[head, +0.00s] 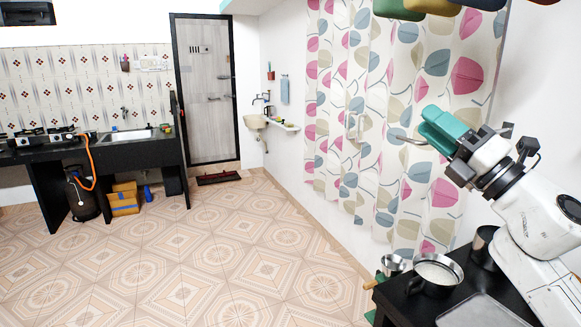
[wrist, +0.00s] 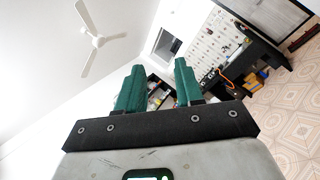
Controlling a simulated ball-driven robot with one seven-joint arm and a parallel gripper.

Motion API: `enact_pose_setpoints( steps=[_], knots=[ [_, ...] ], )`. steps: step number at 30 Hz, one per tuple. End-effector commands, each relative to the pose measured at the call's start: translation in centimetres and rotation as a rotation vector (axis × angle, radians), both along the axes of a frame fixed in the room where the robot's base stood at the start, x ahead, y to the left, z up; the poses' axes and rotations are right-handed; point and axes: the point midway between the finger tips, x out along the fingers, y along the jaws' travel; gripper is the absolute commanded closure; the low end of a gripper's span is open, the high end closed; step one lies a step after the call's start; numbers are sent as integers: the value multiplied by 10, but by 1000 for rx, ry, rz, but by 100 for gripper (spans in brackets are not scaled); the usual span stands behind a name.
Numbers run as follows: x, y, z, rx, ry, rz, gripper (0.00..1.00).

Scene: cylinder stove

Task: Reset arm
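My gripper (head: 432,125) is raised at the right of the head view, in front of the patterned curtain and above the dark table. Its teal fingers point up and to the left. In the wrist view, my gripper (wrist: 158,70) shows two green fingers standing apart with a clear gap. Nothing is seen between them, and the room shows through the gap. My white arm comes in from the right edge of the head view.
A black table (head: 391,301) at lower right bears a metal pot (head: 434,287), a dark cup (head: 484,247) and a grey tray (head: 482,312). The curtain (head: 372,130) hangs behind. The tiled floor (head: 215,262) is open at centre. A black counter (head: 130,150) stands at left.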

Motion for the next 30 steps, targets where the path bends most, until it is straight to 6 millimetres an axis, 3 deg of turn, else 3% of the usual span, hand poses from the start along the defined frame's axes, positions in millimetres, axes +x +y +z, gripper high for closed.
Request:
enact_pose_setpoints(
  steps=[4, 8, 12, 17, 21, 23, 27, 30],
  knots=[
    [0, -25, -15, 455, 86, -56, 64],
    [-1, -53, -66, 824, 226, -127, 64],
    [-12, -73, -154, 1179, 428, -227, 64],
    [-43, -75, -260, 1477, 668, -364, 64],
    [-86, -65, -347, 1668, 876, -506, 64],
    [-109, -59, -381, 1734, 964, -573, 64],
    [-173, -44, -452, 1855, 1170, -752, 64],
    [-227, -33, -494, 1911, 1312, -900, 64]
  ],
)
